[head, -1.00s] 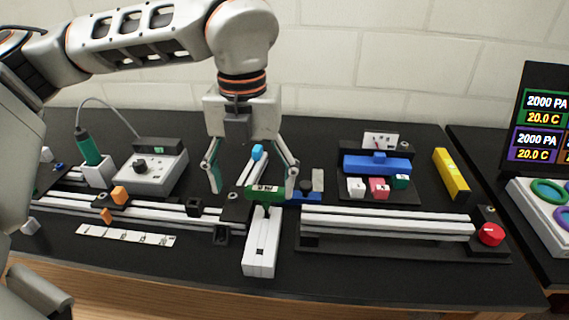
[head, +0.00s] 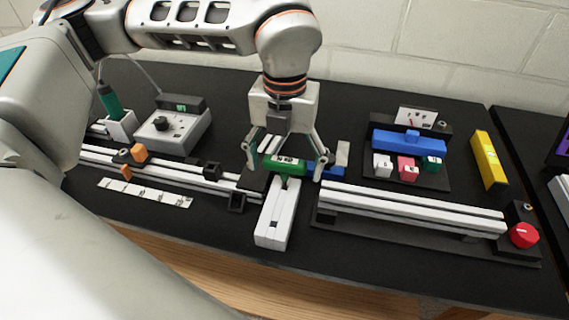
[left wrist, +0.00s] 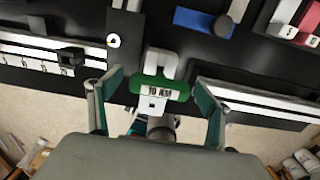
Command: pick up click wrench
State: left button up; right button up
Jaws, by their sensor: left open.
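The click wrench appears to be the green piece (head: 286,166) with a small white label; it sits at the back end of a white block-shaped holder (head: 272,232). My left gripper (head: 286,170) is open, pointing down, with one finger on each side of the green piece. In the left wrist view a gap shows between the green piece and each finger. The rest of the wrench is hard to make out. My right gripper is not in view.
White rails (head: 415,209) run left and right of the holder. A red knob (head: 524,235) is at the right rail's end. A blue bar (head: 409,141) with small coloured blocks stands behind, beside a yellow bar (head: 489,160). A grey control box (head: 172,132) is at left.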

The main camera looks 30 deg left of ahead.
pick_arm(q)
jog(key=shift+f, duration=0.2)
jog(key=c, duration=1)
jog(key=shift+c, duration=1)
jog(key=shift+r, duration=0.15)
notch_tip(320, 180, up, 20)
